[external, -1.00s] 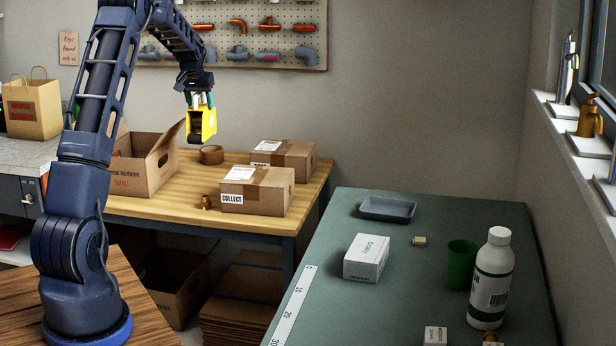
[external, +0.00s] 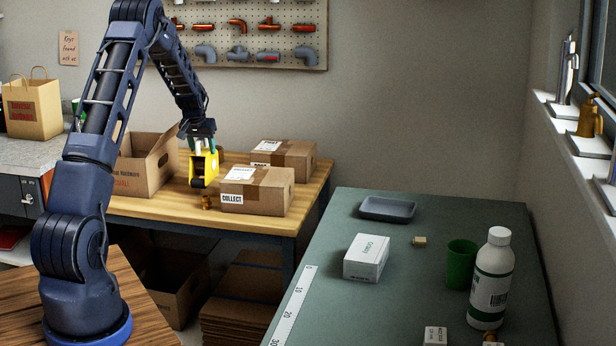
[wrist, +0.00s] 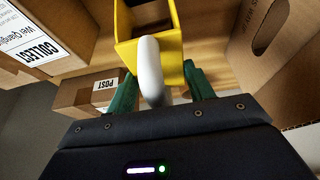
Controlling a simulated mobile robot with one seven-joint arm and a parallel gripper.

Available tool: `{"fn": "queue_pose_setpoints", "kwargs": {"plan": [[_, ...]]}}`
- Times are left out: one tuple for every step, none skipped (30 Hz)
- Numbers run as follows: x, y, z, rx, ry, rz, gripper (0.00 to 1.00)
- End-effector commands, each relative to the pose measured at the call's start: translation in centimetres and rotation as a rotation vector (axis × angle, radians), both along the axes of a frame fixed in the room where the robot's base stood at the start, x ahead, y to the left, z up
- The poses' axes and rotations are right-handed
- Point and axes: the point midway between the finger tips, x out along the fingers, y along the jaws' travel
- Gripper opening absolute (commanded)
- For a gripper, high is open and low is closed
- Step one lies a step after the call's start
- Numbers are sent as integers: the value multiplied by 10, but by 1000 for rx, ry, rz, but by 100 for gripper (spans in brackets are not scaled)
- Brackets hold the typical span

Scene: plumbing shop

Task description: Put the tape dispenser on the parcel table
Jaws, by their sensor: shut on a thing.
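The yellow tape dispenser (external: 204,166) hangs in my gripper (external: 203,146) over the wooden parcel table (external: 153,207). In the wrist view the dispenser (wrist: 122,20) has a yellow frame and a pale handle. The green fingers of my gripper (wrist: 154,92) are shut on it, around the pale handle.
An open carton (external: 145,170) stands left of the dispenser, and another closed box (external: 297,152) lies behind the COLLECT box. A small brass fitting (external: 206,202) stands close by. Bare wood shows along the table's front left. The green bench (external: 420,290) is at right.

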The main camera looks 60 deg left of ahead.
Motion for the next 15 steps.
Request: {"fn": "queue_pose_setpoints", "kwargs": {"plan": [[0, 0, -8, -1, 1, 0, 0], [0, 0, -12, -1, 1, 0, 0], [0, 0, -17, -1, 1, 0, 0], [0, 0, -21, 0, 0, 0, 0], [0, 0, -23, 0, 0, 1, 0], [0, 0, -25, 0, -1, 1, 0], [0, 0, -26, 1, -1, 0, 0], [0, 1, -26, 1, -1, 0, 0], [0, 1, -26, 1, -1, 0, 0], [0, 1, -26, 1, -1, 0, 0], [0, 1, -26, 1, -1, 0, 0], [0, 1, -26, 1, -1, 0, 0], [0, 1, -26, 1, -1, 0, 0], [0, 0, -26, 1, -1, 0, 0], [0, 0, -27, 1, -1, 0, 0]]}}
